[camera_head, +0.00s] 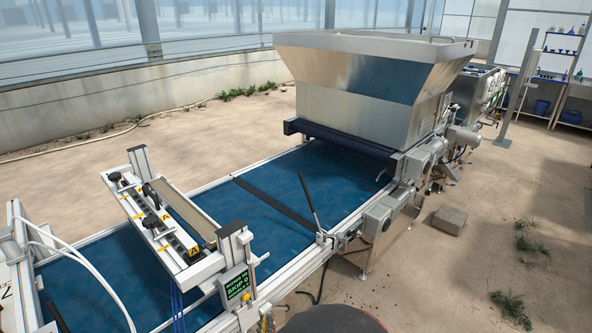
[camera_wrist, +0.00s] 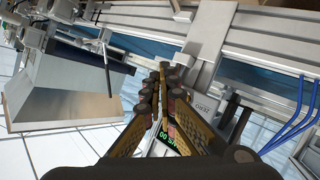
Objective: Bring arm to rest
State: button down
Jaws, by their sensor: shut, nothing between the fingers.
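My gripper (camera_wrist: 163,72) shows in the wrist view, with its two fingers drawn together and nothing seen between the tips. The fingers lie in front of the machine's metal frame and a small box with a green-lit display (camera_wrist: 168,136). I cannot tell from this view how far apart they are. In the head view my gripper does not show. A dark rounded shape at the bottom edge there may be part of my own body.
The seeder's blue belt (camera_head: 280,185) runs between metal rails, under a large steel hopper (camera_head: 350,100). A seeding bar (camera_head: 160,215) and a display box (camera_head: 236,287) stand nearer. A lever (camera_head: 310,200) sticks up at the rail. A block (camera_head: 450,219) lies on the open floor at right.

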jog(key=s+a+f+g+y, duration=0.1)
jog(key=s+a+f+g, duration=0.2)
jog(key=s+f+g, duration=0.35)
jog(key=s+d+r+g, duration=0.1)
jog(key=s+g, duration=0.3)
jog(key=s, duration=0.5)
jog(key=s+d+r+m+t+h, duration=0.1)
jog(key=d+r+m, duration=0.2)
jog(key=d+r, duration=1.1)
jog(key=s+d+r+m+t+h, duration=0.1)
jog(key=s+d+r+m, duration=0.1)
jog(key=d+r, duration=1.2)
jog(key=d+m, duration=0.1)
jog(key=d, duration=0.3)
jog(key=shift+s+h, duration=0.25)
jog(key=shift+h, duration=0.15)
jog(key=shift+a+r, duration=0.1)
